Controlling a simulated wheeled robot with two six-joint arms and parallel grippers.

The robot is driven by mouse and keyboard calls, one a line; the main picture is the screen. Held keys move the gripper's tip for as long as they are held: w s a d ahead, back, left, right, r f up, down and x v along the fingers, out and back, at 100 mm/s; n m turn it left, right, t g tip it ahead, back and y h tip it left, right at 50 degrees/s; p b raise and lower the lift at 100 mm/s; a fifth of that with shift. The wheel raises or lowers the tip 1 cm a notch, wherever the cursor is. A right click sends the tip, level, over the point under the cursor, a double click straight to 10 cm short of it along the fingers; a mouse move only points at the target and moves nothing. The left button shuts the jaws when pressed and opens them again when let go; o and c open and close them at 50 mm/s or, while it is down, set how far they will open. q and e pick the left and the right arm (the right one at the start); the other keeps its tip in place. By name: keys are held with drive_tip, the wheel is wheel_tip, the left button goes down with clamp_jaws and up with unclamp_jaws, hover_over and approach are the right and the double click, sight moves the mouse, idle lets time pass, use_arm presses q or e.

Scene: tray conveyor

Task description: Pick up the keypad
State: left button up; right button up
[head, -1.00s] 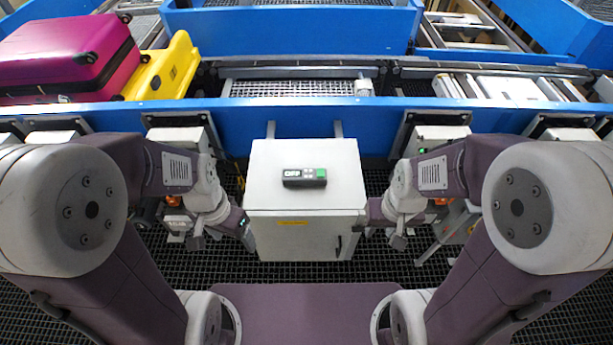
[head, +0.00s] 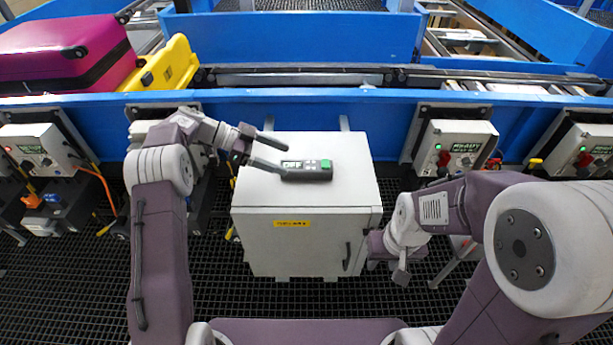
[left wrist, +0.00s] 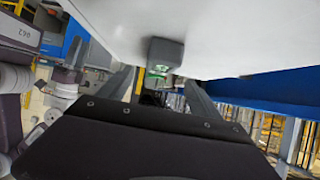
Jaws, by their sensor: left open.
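The keypad (head: 306,174) is a dark bar with a small display and a green button at its right end. It lies on top of the white cabinet (head: 342,150). My left gripper (head: 281,155) is open at the cabinet's left side, its fingers reaching in over the top near the keypad's left end. In the left wrist view the end of the keypad (left wrist: 164,52) shows ahead, with the fingers spread either side. It is not held. My right arm is low at the cabinet's right side, and its fingers are hidden.
A blue conveyor frame (head: 330,110) runs behind the cabinet. The cabinet top around the keypad is clear.

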sight(302, 165)
use_arm(q)
drive_tip(key=x, duration=0.2)
drive_tip(key=shift+d+p, duration=0.35)
drive_tip(key=shift+d, duration=0.1)
drive_tip(key=shift+d+f, duration=0.3)
drive_tip(key=shift+d+p, duration=0.35)
drive_tip(key=shift+d, duration=0.05)
drive_tip(key=p+x, duration=0.1)
drive_tip(key=x, duration=0.3)
drive_tip(key=shift+s, duration=0.1)
drive_tip(key=shift+d+f, duration=0.2)
drive_tip(key=shift+a, duration=0.1)
drive_tip(key=c, duration=0.6)
clamp_jaws()
